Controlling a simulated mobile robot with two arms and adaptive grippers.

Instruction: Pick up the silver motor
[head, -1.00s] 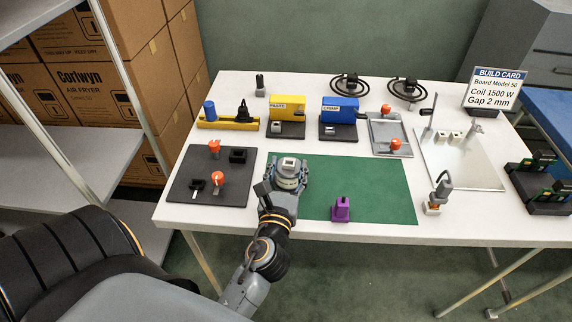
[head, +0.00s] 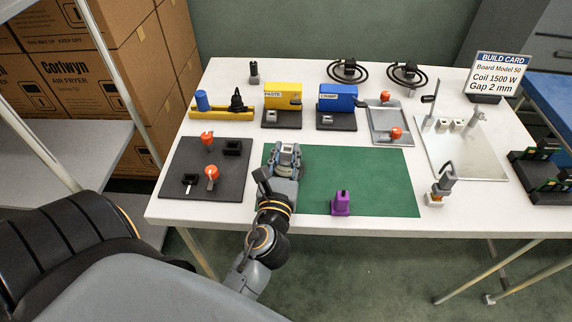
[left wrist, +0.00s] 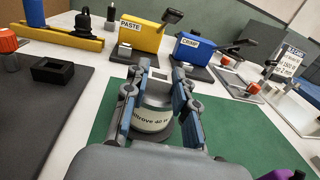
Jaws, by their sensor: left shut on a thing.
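The silver motor (left wrist: 152,112) is a grey cylinder with a pale printed label and a square top piece. In the left wrist view it sits between the two fingers of my left gripper (left wrist: 158,105), which is shut on it. In the head view the left gripper (head: 285,160) is over the left part of the green mat (head: 370,175), with the motor (head: 287,148) mostly hidden between its fingers. I cannot tell whether the motor touches the mat. My right gripper does not show.
A purple block (head: 340,205) stands on the mat's front edge. A dark board (head: 180,150) with orange knobs lies left of the mat. Yellow PASTE (head: 282,97) and blue (head: 337,98) units stand behind it. A metal plate (head: 462,150) and small grey-orange device (head: 440,188) are at right.

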